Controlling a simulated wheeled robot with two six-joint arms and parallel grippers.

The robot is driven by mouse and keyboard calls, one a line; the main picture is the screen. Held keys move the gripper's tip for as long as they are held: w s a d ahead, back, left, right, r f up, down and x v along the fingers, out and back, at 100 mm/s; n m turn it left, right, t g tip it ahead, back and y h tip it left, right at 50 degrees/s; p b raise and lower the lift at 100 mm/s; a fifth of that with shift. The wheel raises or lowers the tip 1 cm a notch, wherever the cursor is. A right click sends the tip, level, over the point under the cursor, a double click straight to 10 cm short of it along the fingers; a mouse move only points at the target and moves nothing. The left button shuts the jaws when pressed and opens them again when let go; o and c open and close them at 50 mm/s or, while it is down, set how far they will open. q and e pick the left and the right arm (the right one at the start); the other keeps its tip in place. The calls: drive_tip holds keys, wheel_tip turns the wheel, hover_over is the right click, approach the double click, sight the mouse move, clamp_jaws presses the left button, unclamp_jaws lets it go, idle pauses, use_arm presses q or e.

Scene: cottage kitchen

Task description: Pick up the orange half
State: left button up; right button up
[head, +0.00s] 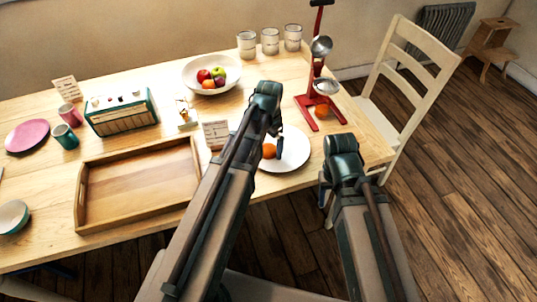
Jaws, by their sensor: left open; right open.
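An orange half (268,151) lies on a white plate (296,155) near the front right of the table. Another orange piece (322,111) sits at the base of a red juicer press (307,108). My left gripper (276,147) is open and points down over the left part of the plate, close beside the orange half. My arm covers part of the plate, and I cannot tell whether a finger touches the orange half. My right gripper (328,200) is open and empty, off the table's front edge, mostly hidden behind its own wrist.
A wooden tray (137,222) lies left of my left arm. A small card (216,134) stands beside the plate. A cream chair (408,75) is at the table's right end.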

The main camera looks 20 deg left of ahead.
use_arm(q)
drive_tip(key=c, duration=0.7)
drive_tip(key=shift+r, duration=0.15)
use_arm(e)
drive_tip(key=shift+r, duration=0.15)
